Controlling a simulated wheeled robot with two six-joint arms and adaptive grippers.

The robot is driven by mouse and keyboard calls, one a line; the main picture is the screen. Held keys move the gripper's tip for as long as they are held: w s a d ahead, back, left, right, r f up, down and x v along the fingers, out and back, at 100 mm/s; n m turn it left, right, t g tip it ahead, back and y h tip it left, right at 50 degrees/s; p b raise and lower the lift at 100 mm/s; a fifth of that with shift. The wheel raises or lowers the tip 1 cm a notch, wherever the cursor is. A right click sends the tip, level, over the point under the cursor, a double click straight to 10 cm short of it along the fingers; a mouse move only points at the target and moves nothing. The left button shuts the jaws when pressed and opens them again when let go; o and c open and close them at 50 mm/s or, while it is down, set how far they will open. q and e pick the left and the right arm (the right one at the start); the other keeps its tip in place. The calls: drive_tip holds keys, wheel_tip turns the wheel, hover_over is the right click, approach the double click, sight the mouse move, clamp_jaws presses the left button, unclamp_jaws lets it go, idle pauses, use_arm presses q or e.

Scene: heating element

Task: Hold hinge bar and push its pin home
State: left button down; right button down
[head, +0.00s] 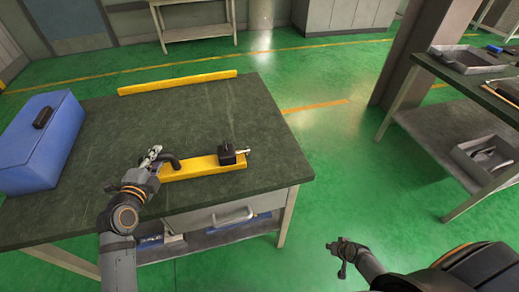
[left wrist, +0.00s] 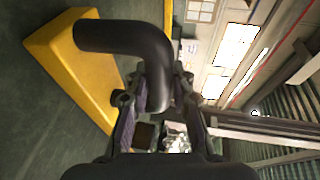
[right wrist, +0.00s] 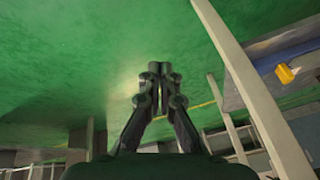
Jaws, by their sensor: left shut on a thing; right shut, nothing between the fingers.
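The yellow hinge bar (head: 205,168) lies near the front edge of the dark green table. A curved black handle (head: 174,161) rises from its left end. A black block (head: 227,155) sits near its right end, and a pale pin (head: 243,151) sticks out of the block to the right. My left gripper (head: 152,156) is shut on the handle. In the left wrist view, the handle (left wrist: 130,42) bends down between the fingers, beside the yellow bar (left wrist: 62,60). My right gripper (head: 338,247) is shut and empty, off the table to the front right; its fingertips meet in the right wrist view (right wrist: 159,68).
A blue toolbox (head: 40,140) stands at the table's left. A long yellow strip (head: 178,83) lies along the back edge. A drawer (head: 225,215) is under the front edge. A bench with trays (head: 470,62) stands at the right. Open green floor (head: 360,170) lies between.

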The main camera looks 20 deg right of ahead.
drive_tip(key=w+a+r+m+t+y, duration=0.1)
drive_tip(key=w+r+t+y, duration=0.2)
drive_tip(key=w+r, duration=1)
drive_tip(key=w+a+r+m+t+y, duration=0.1)
drive_tip(key=w+r+m+t+y, duration=0.2)
drive_tip(key=w+r, duration=1)
drive_tip(key=s+a+r+n+t+y, duration=0.1)
drive_tip(key=a+r+y, duration=0.15)
drive_tip(key=r, duration=0.65)
drive_tip(key=s+a+r+n+t+y, duration=0.1)
drive_tip(key=s+a+r+y, duration=0.15)
drive_tip(key=r, duration=0.65)
drive_tip(key=s+a, duration=0.2)
drive_tip(key=s+a+f+m, duration=0.1)
drive_tip(key=s+a, duration=0.1)
drive_tip(key=s+a+m+y, duration=0.1)
drive_tip(key=s+a, duration=0.1)
drive_tip(key=shift+s+a+f+t, duration=0.15)
drive_tip(key=shift+s+a+t, duration=0.05)
drive_tip(key=shift+a+t, duration=0.15)
drive_tip(key=shift+s, duration=0.1)
drive_tip(key=shift+a, duration=0.1)
